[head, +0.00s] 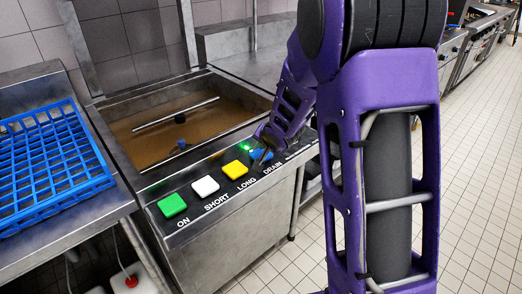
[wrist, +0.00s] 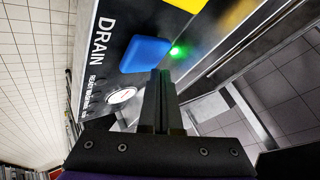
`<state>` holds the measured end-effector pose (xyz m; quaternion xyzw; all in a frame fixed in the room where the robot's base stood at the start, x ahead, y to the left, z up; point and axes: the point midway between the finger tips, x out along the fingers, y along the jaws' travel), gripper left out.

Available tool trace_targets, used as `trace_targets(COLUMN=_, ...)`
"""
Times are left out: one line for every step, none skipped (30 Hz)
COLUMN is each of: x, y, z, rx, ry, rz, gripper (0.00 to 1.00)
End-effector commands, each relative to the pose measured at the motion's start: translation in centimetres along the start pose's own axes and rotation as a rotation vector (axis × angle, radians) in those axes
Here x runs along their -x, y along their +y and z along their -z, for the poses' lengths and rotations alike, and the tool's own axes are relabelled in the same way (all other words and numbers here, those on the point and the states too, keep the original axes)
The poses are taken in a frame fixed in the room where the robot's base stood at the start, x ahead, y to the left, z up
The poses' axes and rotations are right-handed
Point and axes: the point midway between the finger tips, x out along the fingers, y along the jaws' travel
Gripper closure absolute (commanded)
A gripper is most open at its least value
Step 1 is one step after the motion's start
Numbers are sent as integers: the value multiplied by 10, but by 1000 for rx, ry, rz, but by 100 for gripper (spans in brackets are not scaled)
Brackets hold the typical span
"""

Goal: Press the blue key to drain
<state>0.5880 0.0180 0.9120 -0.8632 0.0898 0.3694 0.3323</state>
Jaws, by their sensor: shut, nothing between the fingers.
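The blue key (head: 262,156) is above the word DRAIN on the machine's front panel, partly hidden by my gripper in the head view. The blue key (wrist: 146,54) shows whole in the wrist view, with a green light (wrist: 176,50) lit beside it. My gripper (wrist: 157,75) is shut and empty, its fingertips at the edge of the blue key in the picture. I cannot tell whether they touch it. My gripper (head: 266,142) also shows in the head view, over the key. The tank (head: 190,122) behind the panel holds brown water.
A yellow key (head: 235,170), a white key (head: 205,187) and a green key (head: 172,206) sit left of the blue one. A blue rack (head: 50,165) stands at the left. The tiled floor at right is clear.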

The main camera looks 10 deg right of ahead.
Motion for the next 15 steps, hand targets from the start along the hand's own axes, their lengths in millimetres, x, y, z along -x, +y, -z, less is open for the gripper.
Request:
trace_targets(x=0, y=0, z=0, rx=0, ry=0, rz=0, gripper=100)
trace_targets(x=0, y=0, z=0, rx=0, ry=0, rz=0, gripper=100)
trace_targets(x=-1, y=0, z=0, rx=0, ry=0, rz=0, gripper=100)
trace_targets(x=-1, y=0, z=0, rx=0, ry=0, rz=0, gripper=100)
trace_targets(x=0, y=0, z=0, rx=0, ry=0, rz=0, gripper=100)
trace_targets(x=0, y=0, z=0, rx=0, ry=0, rz=0, gripper=100)
trace_targets(x=0, y=0, z=0, rx=0, ry=0, rz=0, gripper=100)
trace_targets(x=0, y=0, z=0, rx=0, ry=0, rz=0, gripper=100)
trace_targets(x=2, y=-1, z=1, rx=0, ry=1, rz=0, gripper=100)
trace_targets(x=3, y=-2, z=2, rx=0, ry=1, rz=0, gripper=100)
trace_targets(x=4, y=-3, z=4, rx=-1, ry=1, rz=1, gripper=100)
trace_targets(x=7, y=-5, z=5, rx=-1, ry=1, rz=1, gripper=100)
trace_targets(x=9, y=-7, z=7, rx=-1, ry=1, rz=1, gripper=100)
trace_targets(x=11, y=-8, z=8, rx=-2, ry=1, rz=1, gripper=100)
trace_targets(x=14, y=-11, z=11, rx=-1, ry=1, rz=1, gripper=100)
